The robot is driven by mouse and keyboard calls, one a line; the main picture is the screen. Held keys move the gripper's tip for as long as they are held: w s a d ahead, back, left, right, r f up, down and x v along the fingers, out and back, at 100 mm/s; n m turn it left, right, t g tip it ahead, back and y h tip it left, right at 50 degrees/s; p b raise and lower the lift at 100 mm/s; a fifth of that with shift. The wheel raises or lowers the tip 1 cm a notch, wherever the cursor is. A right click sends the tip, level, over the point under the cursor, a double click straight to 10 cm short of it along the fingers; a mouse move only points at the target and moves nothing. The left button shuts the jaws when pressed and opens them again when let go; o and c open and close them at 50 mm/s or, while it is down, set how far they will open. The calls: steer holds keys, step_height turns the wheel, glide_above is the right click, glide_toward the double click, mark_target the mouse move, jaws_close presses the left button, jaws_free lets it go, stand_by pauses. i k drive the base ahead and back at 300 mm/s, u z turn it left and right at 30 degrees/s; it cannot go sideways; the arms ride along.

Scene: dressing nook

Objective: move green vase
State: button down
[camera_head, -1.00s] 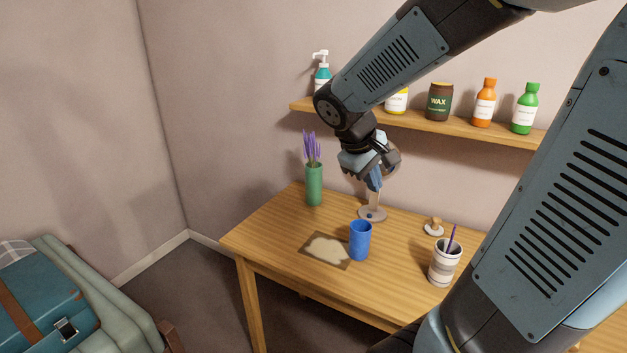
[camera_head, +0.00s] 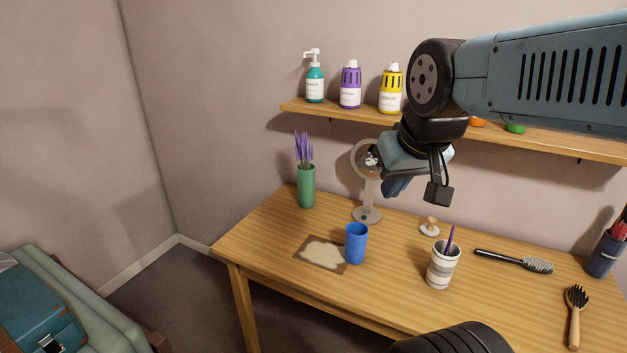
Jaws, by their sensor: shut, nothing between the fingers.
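The green vase (camera_head: 306,187) stands upright near the back left corner of the wooden table (camera_head: 272,243), holding purple lavender stems (camera_head: 304,150). My gripper (camera_head: 398,187) hangs above the back of the table, to the right of the vase and apart from it. Its fingers point down and to the left, and they are shut with nothing held. My arm hides part of the shelf and some bottles.
A round mirror on a stand (camera_head: 368,214) is right of the vase. A blue cup (camera_head: 356,243), a brown mat with a pale patch (camera_head: 322,253), a striped cup (camera_head: 442,265) and brushes (camera_head: 515,260) are on the table. A shelf (camera_head: 335,111) with bottles runs above.

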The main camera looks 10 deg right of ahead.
mark_target(306, 179)
steer(key=u, duration=1.05)
steer(key=i, duration=0.15)
steer(key=z, duration=3.25)
steer(key=k, duration=1)
steer(key=u, duration=1.1)
steer(key=i, duration=1.05)
steer(key=z, duration=0.05)
